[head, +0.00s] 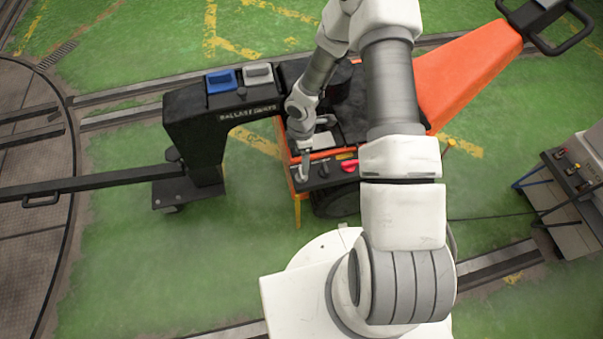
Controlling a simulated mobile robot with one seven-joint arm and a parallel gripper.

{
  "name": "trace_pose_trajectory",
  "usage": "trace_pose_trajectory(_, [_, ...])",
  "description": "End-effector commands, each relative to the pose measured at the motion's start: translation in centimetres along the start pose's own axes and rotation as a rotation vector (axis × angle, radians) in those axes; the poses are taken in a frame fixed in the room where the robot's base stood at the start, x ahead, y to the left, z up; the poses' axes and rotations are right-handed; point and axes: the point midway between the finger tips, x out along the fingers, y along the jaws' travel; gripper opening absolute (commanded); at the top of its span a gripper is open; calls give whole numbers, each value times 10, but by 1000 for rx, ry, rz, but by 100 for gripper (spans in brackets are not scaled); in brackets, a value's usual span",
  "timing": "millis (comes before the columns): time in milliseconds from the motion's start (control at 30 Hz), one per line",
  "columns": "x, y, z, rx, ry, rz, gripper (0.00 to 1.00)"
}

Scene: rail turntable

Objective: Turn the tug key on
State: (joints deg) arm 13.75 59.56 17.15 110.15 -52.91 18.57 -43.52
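The orange tug (465,68) stands on the green floor, with a dark top and a long orange arm reaching to the upper right. A narrow black control panel (328,178) runs along its near edge. A red control (349,166) sits on the panel, right of my gripper. My gripper (303,175) points down at the panel's left end, close to it or touching it. Its fingers are too small to show whether they are open or shut. I cannot make out the key clearly; my gripper may hide it.
A black ballast frame (200,125) with a blue block (221,81) and a grey block (258,75) stands left of the tug. A dark bar (95,183) runs from it over the turntable (25,250). A control console (570,185) stands at right. Rails cross the floor.

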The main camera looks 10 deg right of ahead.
Motion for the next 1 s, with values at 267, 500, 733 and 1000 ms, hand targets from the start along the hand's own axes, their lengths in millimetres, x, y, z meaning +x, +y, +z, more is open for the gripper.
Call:
trace_pose_trajectory(267, [61, -1, 0, 0, 0, -1, 90])
trace_pose_trajectory(500, [83, 0, 0, 2, 0, 0, 90])
trace_pose_trajectory(733, [85, 0, 0, 1, 0, 1, 90])
trace_pose_trajectory(1000, [85, 0, 0, 2, 0, 0, 61])
